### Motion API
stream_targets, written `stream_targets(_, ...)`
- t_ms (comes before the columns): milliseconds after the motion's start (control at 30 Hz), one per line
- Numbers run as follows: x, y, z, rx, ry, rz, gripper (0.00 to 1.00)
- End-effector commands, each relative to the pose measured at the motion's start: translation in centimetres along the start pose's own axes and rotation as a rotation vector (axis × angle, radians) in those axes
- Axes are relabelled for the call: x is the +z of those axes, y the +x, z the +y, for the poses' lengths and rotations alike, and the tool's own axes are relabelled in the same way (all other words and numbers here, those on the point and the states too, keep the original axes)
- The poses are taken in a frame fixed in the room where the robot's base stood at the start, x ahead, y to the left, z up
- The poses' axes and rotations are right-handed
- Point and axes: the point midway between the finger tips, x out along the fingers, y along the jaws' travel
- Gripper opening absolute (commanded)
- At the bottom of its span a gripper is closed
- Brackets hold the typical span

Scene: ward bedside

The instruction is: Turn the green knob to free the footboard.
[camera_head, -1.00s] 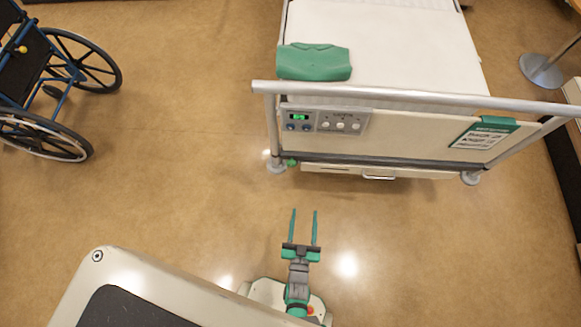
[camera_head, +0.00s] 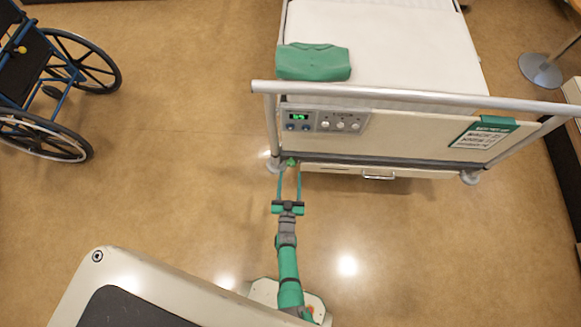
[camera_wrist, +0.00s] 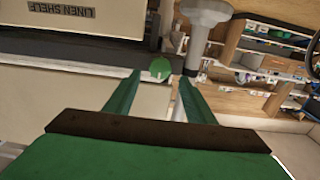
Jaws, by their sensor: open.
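The green knob (camera_head: 291,162) sits low at the left corner of the bed's footboard (camera_head: 420,134). In the wrist view the round green knob (camera_wrist: 160,68) shows just beyond and between my fingertips. My gripper (camera_head: 289,172) is open, its two fingers reaching toward the knob from the front. The fingers also show in the wrist view (camera_wrist: 160,80), one on each side of the knob's line. I cannot tell whether the fingertips reach around the knob or stop short of it. Nothing is held.
A grey post with a foot (camera_wrist: 202,40) stands close right of the knob in the wrist view. A control panel (camera_head: 325,121) is on the footboard above. A wheelchair (camera_head: 55,85) stands at the left. The floor (camera_head: 190,170) between is clear.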

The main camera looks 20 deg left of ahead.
Motion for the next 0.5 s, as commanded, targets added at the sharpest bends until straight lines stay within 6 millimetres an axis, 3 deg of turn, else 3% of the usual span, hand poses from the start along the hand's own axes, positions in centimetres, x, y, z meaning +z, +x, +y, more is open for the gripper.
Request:
stream_targets(200, 0.0, 3.4, 0.1, 0.002, 0.000, 0.001, 0.50)
stream_targets(500, 0.0, 5.1, 0.1, 0.000, -0.001, 0.000, 0.50)
